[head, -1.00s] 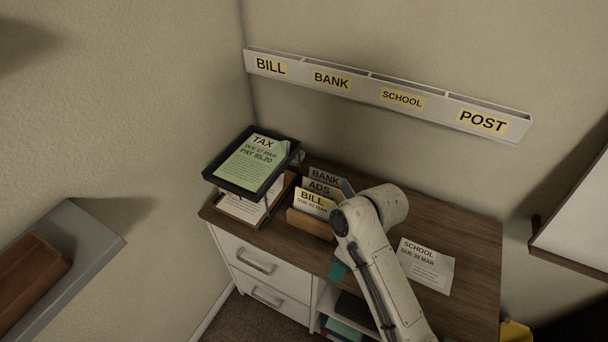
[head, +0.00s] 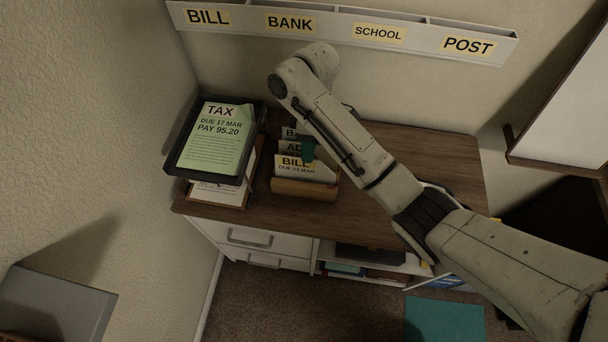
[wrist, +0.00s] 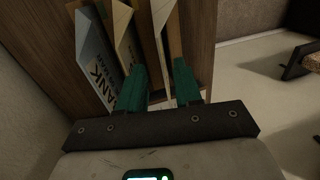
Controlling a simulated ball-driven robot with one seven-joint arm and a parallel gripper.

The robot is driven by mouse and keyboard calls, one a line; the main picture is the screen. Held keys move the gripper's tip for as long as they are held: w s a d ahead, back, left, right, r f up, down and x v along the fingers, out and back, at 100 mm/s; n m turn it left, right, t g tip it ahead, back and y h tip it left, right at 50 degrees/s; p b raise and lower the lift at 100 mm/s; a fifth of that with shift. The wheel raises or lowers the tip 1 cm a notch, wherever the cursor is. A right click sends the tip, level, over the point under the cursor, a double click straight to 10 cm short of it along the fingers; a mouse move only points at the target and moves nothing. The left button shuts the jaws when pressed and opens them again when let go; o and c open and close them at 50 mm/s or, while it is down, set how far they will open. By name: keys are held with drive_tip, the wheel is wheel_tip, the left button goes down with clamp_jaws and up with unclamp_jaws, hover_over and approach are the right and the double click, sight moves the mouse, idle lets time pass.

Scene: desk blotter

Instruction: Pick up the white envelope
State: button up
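Several envelopes stand in a wooden sorter (head: 305,188) on the desk. The front one is the white envelope labelled BILL (head: 294,170); the ADS and BANK ones are behind it. My gripper's teal fingers (head: 308,150) show over the sorter in the head view, partly hidden by my arm. In the wrist view my gripper (wrist: 161,72) is open, one finger on each side of a pale envelope (wrist: 160,25), apparently the BILL one. The bluish BANK envelope (wrist: 95,60) and a cream one (wrist: 124,35) lie left of it. I cannot tell whether the fingers touch paper.
A dark tray (head: 172,160) with a green TAX sheet (head: 213,140) stands left of the sorter. A wall rack (head: 345,20) labelled BILL, BANK, SCHOOL and POST hangs above the desk (head: 430,150). My arm covers much of the desk's right side.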

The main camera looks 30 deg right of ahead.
sight(308, 168)
drive_tip(key=b+x, duration=0.2)
drive_tip(key=x, duration=0.1)
drive_tip(key=shift+s+f, duration=0.1)
drive_tip(key=shift+f, duration=0.2)
drive_tip(key=shift+s+f+p, duration=0.15)
drive_tip(key=shift+f+p, duration=0.15)
drive_tip(key=shift+p, duration=0.15)
drive_tip(key=shift+x, duration=1.2)
drive_tip(key=shift+c, duration=0.3)
clamp_jaws()
